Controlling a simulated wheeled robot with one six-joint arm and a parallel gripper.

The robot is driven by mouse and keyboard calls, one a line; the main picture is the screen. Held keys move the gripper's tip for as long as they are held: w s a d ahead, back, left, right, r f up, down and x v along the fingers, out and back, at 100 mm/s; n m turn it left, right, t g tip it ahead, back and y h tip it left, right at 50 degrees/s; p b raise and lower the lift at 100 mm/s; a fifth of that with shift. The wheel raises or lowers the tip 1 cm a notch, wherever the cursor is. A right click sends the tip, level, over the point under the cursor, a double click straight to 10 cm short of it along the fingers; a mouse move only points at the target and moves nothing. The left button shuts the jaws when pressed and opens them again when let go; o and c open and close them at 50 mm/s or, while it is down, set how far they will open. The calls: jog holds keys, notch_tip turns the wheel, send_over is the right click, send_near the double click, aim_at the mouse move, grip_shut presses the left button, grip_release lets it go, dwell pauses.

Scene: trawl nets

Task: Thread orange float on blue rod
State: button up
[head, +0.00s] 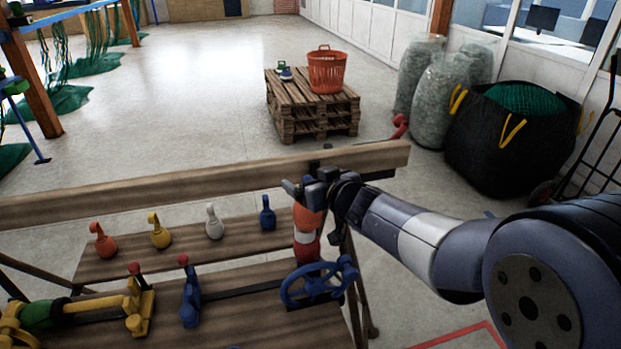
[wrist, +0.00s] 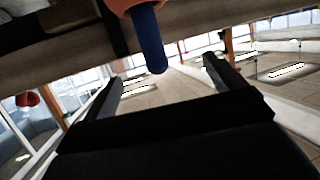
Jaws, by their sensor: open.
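The orange float (head: 306,240), orange with a white band, stands upright at the right end of the bench, just below my gripper (head: 303,187) in the head view. In the wrist view, only the edge of the orange float (wrist: 128,5) shows at the top. The blue rod (wrist: 152,45) sticks out of it, with its rounded end free; the orange part appears to be around the rod. My gripper (wrist: 162,72) is open and empty, its two fingers on either side of the rod's end and apart from it. The rod is hidden in the head view.
A wooden beam (head: 200,188) runs along the bench behind the float. Red, yellow, white and blue hooked weights stand on the shelf (head: 130,262). A blue handwheel (head: 318,284) sits just below the float. A pallet stack (head: 310,108) bears an orange basket (head: 327,70).

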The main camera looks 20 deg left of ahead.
jog(key=p+v, duration=0.1)
jog(key=v, duration=0.9)
jog(key=shift+p, duration=0.35)
jog(key=shift+r, duration=0.1)
dwell(1.0)
